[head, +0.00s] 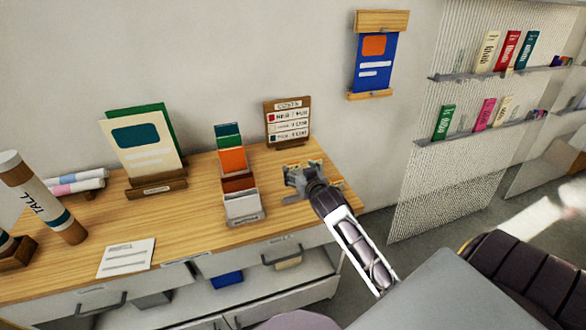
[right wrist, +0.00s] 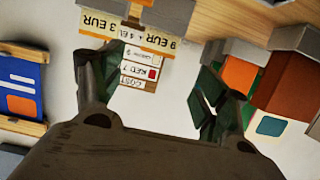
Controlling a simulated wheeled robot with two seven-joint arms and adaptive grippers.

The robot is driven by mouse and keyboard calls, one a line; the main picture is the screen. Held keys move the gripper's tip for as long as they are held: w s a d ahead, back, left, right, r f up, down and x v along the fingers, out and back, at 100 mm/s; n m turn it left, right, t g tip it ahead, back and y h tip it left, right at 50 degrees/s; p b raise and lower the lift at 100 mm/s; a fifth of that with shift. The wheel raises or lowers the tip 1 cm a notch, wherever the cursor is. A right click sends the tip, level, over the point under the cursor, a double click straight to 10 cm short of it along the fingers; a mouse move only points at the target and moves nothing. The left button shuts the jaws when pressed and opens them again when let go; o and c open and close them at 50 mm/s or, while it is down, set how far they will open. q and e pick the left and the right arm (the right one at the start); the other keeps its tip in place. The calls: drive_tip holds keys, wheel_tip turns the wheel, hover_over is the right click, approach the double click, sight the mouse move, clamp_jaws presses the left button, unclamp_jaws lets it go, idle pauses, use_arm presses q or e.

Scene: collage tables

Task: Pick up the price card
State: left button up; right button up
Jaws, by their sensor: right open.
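In the head view my right gripper (head: 302,168) is over the right end of the wooden counter and mostly hides the card. It also shows in the right wrist view (right wrist: 160,90), with its dark green-tipped fingers wide apart and nothing held. Whether a finger touches the card, I cannot tell. My left gripper is out of view.
A wooden "COSTS" board (head: 288,122) stands behind the gripper against the wall. A tiered rack of coloured cards (head: 236,185) stands close to its left. A white paper (head: 126,258) lies on the counter (head: 185,215), left of clear wood.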

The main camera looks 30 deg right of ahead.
sight(293, 163)
drive_tip(key=shift+x, duration=1.1)
drive_tip(key=shift+d+p+x, duration=0.15)
drive_tip(key=shift+p+x, duration=0.15)
drive_tip(key=shift+x, duration=0.95)
drive_tip(key=shift+d+p+x, duration=0.15)
drive_tip(key=shift+p+x, duration=0.1)
drive_tip(key=shift+x, duration=1.05)
drive_tip(key=shift+s, duration=0.1)
drive_tip(key=c, duration=0.8)
